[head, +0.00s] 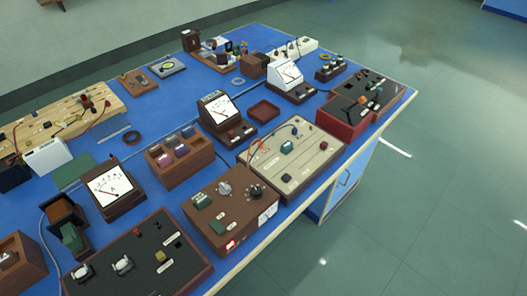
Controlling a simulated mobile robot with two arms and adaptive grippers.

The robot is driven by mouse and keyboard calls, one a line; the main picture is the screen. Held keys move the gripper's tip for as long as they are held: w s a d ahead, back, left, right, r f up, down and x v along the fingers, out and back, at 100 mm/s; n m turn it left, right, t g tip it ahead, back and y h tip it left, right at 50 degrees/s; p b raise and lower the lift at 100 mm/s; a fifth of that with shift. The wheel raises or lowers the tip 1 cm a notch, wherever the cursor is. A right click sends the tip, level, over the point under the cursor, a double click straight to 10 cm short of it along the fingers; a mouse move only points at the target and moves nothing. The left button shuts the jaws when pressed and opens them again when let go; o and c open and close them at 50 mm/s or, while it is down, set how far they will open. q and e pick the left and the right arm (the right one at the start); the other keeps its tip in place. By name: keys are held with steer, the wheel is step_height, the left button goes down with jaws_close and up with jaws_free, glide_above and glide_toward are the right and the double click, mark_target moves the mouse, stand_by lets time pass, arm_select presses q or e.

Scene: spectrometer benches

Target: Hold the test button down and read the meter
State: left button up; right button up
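Several analog meters with white dial faces stand on the blue bench: one at the left (109,186), one in the middle (218,109) and one farther back (287,74). A brown box (213,226) at the front edge carries knobs, a green part, a red lit switch (231,244) and a small white dial or label (268,213) on its front. A dark board (128,276) at the near left has a small yellow block or button (160,256). I cannot tell which part is the test button; labels and readings are too small. Neither gripper shows.
A beige board (290,160) and a dark red box (366,103) line the bench's right edge. A brown compartment box (179,160), a small red tray (264,110) and a wooden board (50,123) stand among cables (48,205). The floor at the right (450,190) is clear.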

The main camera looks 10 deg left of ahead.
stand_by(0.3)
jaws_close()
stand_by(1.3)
